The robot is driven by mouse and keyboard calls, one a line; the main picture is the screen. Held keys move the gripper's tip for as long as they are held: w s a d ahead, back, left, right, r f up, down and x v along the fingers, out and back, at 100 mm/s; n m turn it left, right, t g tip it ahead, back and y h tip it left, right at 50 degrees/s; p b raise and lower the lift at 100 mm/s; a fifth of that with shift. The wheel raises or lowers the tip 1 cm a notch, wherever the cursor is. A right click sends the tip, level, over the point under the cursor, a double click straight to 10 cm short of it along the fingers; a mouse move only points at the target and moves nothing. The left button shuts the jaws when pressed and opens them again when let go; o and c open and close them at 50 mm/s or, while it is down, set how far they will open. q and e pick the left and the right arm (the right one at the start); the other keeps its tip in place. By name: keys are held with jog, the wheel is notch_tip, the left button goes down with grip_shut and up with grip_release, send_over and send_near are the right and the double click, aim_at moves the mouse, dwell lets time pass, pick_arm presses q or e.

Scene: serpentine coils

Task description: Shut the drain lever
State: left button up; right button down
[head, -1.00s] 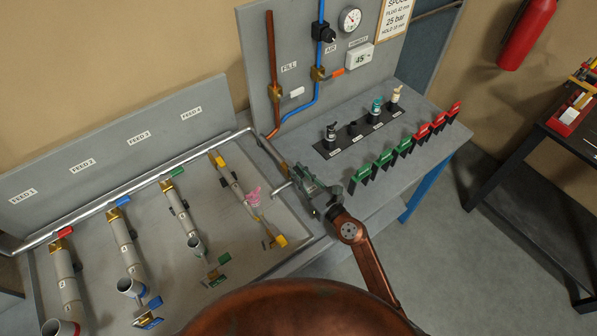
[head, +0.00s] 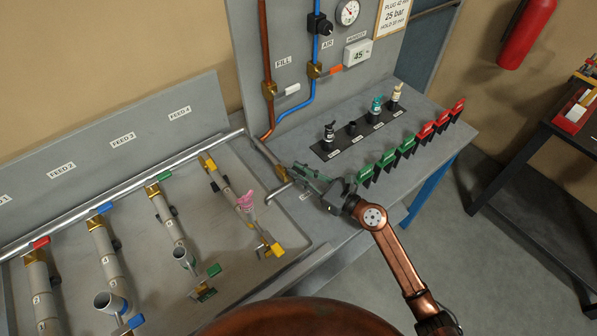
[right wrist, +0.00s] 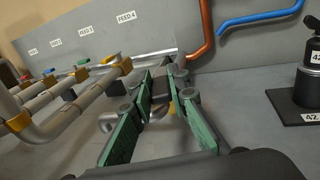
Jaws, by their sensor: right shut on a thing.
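My right gripper (head: 298,174) reaches in from the right, over the bench corner where the metal drain pipe (head: 262,150) ends in a bent spout (head: 277,191). In the right wrist view its green-padded fingers (right wrist: 160,88) close on a dark grey piece, which I take to be the drain lever (right wrist: 160,82). A bit of brass (right wrist: 172,107) shows just below the fingers. The fingers hide most of the lever and valve, so I cannot tell its exact angle. My left gripper is not in view.
Coil pipes with coloured valves (head: 165,215) fill the tray at left, with a pink piece (head: 245,200) on the nearest one. Green and red clips (head: 405,147) and a black plug rack (head: 352,130) stand on the bench. The fill pipe (head: 265,60) rises behind.

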jog(key=c, duration=1.8)
grip_release()
jog(key=shift+c, duration=0.2)
jog(key=v, duration=1.2)
jog(key=shift+d, duration=0.1)
jog(key=shift+c, duration=0.2)
